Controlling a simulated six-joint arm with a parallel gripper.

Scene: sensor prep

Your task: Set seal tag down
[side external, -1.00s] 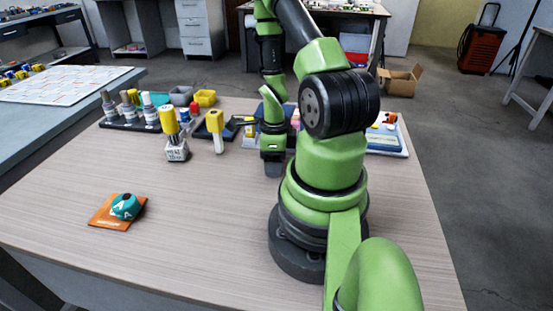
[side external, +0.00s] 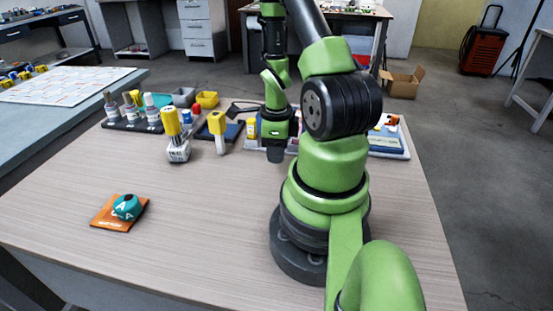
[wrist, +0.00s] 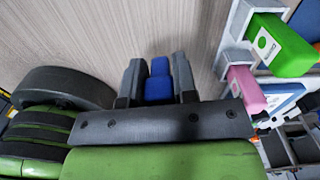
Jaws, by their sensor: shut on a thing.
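My gripper (side external: 275,155) points down over the table behind my arm's base in the side external view. In the wrist view my gripper (wrist: 160,75) is shut on a small blue block (wrist: 159,82), with a dark grey finger on each side of it. The block looks to be the seal tag, but no marking on it can be read. Its lower part is hidden behind the gripper body, and it cannot be made out in the side external view. Pale wood tabletop shows beyond the fingertips.
A teal roll (side external: 126,207) sits on an orange pad (side external: 104,218) at front left. Yellow-topped bottles (side external: 172,124) and a dark rack (side external: 130,127) stand at back left. Green (wrist: 283,45) and pink (wrist: 245,88) pieces in grey holders are right of my gripper. The front-middle tabletop (side external: 215,220) is clear.

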